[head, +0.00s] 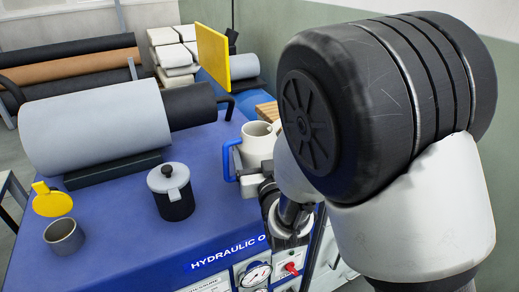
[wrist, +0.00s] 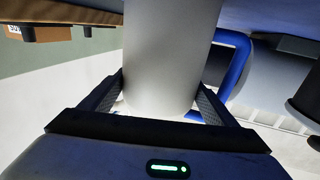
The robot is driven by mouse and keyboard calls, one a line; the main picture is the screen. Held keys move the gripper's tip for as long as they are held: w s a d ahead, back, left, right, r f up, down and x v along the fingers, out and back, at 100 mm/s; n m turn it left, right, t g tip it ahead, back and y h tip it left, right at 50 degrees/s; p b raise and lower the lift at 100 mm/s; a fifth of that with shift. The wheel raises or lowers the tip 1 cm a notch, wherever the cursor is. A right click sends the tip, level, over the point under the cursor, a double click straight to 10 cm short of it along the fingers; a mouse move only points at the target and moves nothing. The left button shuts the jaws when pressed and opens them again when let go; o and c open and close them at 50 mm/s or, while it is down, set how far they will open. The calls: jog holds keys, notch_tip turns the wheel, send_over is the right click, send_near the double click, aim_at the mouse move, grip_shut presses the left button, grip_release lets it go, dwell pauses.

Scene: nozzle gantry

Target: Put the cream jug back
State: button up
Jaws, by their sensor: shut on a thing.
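The cream jug (head: 259,140) has a blue handle on its left and appears by the right edge of the blue top in the head view. In the wrist view the jug (wrist: 172,60) fills the middle between the fingers, with its blue handle (wrist: 240,62) to the right. My gripper (wrist: 160,98) is shut on the jug's body, one finger on each side. In the head view my arm hides part of the jug's right side and most of the gripper. I cannot tell whether the jug's base touches anything.
On the blue top (head: 115,235) stand a black lidded pot (head: 174,192), a grey metal cup (head: 65,237) and a yellow disc (head: 52,203). A large grey roll (head: 95,128) lies behind them. A yellow panel (head: 212,55) stands at the back. Bare blue surface surrounds the pot.

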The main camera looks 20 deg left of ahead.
aim_at(262, 157)
jog(key=o, duration=2)
jog(key=shift+f, duration=0.1)
jog(key=shift+s+r+p, duration=0.1)
jog(key=shift+r+p, duration=0.1)
jog(key=shift+p, duration=0.1)
jog(key=v, duration=0.2)
jog(key=p+v, duration=0.1)
jog(key=v, duration=0.1)
jog(key=p+v, duration=0.1)
jog(key=v, duration=0.2)
jog(key=shift+d+r, duration=0.1)
jog(key=shift+r, duration=0.2)
jog(key=p+v, duration=0.1)
jog(key=p, duration=0.2)
jog(key=shift+s+d, duration=0.2)
jog(key=shift+s, duration=0.05)
jog(key=s+p, duration=0.1)
jog(key=p, duration=0.4)
jog(key=shift+d, duration=0.35)
jog(key=shift+s+d+f+p, duration=0.3)
jog(key=shift+s+d+p, duration=0.35)
jog(key=shift+p, duration=1.15)
jog(key=shift+a, duration=0.1)
